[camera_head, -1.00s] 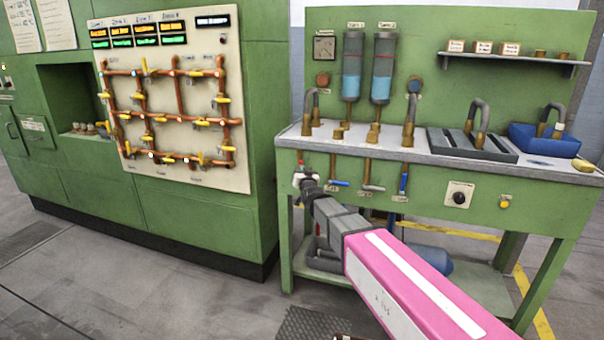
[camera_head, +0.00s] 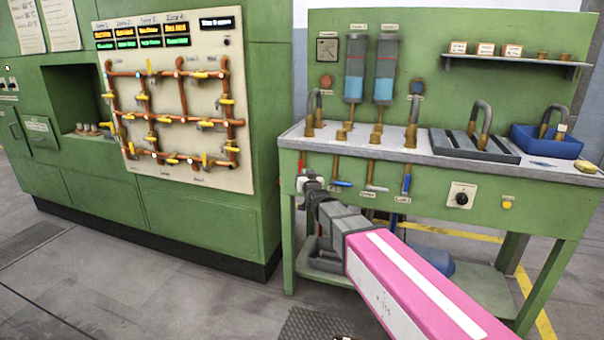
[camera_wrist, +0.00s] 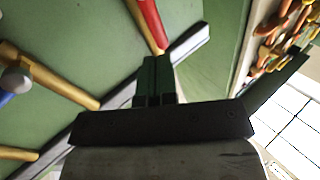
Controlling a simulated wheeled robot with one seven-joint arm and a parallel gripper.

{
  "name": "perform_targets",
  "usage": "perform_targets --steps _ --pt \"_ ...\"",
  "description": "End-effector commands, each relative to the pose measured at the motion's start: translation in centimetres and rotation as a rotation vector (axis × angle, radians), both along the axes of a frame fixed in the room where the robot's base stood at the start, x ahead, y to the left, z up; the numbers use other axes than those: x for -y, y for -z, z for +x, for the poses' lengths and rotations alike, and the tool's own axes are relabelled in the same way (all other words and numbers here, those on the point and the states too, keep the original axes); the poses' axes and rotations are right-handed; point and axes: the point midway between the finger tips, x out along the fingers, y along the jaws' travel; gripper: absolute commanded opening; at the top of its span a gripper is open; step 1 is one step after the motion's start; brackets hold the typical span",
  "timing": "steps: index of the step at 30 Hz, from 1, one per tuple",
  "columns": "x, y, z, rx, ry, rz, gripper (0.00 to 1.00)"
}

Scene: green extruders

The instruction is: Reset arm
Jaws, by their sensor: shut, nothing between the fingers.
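My gripper (camera_head: 306,184) is in front of the left end of the green workbench (camera_head: 440,194), below its worktop edge. In the wrist view my gripper (camera_wrist: 155,62) has its dark fingers together with nothing between them. The red-handled valve (camera_head: 301,184) on the bench front is right at my fingertips in the head view. Its red handle (camera_wrist: 151,22) shows just past the fingertips in the wrist view. I cannot tell whether they touch. My pink and grey arm reaches in from the lower right.
Blue-handled valves (camera_head: 406,182) and brass pipes line the bench front to the right. A green cabinet with a copper pipe panel (camera_head: 190,180) stands left. A grey tray (camera_head: 470,148) and a blue bin (camera_head: 545,142) sit on the worktop. Floor is free in front.

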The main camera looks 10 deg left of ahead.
Motion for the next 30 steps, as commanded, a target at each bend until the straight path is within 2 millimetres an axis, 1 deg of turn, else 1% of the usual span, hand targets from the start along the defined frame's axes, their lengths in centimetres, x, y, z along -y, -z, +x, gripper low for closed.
perform_targets --steps 1,9,13,17,20,23,24,26,27,29,30 --pt "0.8 -0.1 -1.4 0.000 0.000 0.000 0.00" --pt "3.5 0.0 -6.4 0.000 0.000 0.000 0.00" --pt "4.4 0.0 -8.0 0.000 0.000 -0.001 0.00" --pt "5.3 0.5 -8.4 -0.019 0.006 -0.013 0.00" --pt "7.1 2.1 -7.8 -0.081 0.024 -0.053 0.00" --pt "10.2 4.9 -7.0 -0.193 0.053 -0.121 0.00" --pt "11.8 6.3 -6.8 -0.248 0.066 -0.152 0.00" --pt "14.3 8.4 -6.7 -0.340 0.089 -0.199 0.00" --pt "16.1 9.8 -6.8 -0.404 0.103 -0.230 0.00" --pt "18.8 12.0 -7.1 -0.503 0.126 -0.274 0.00" --pt "20.8 13.4 -7.4 -0.573 0.141 -0.302 0.00"
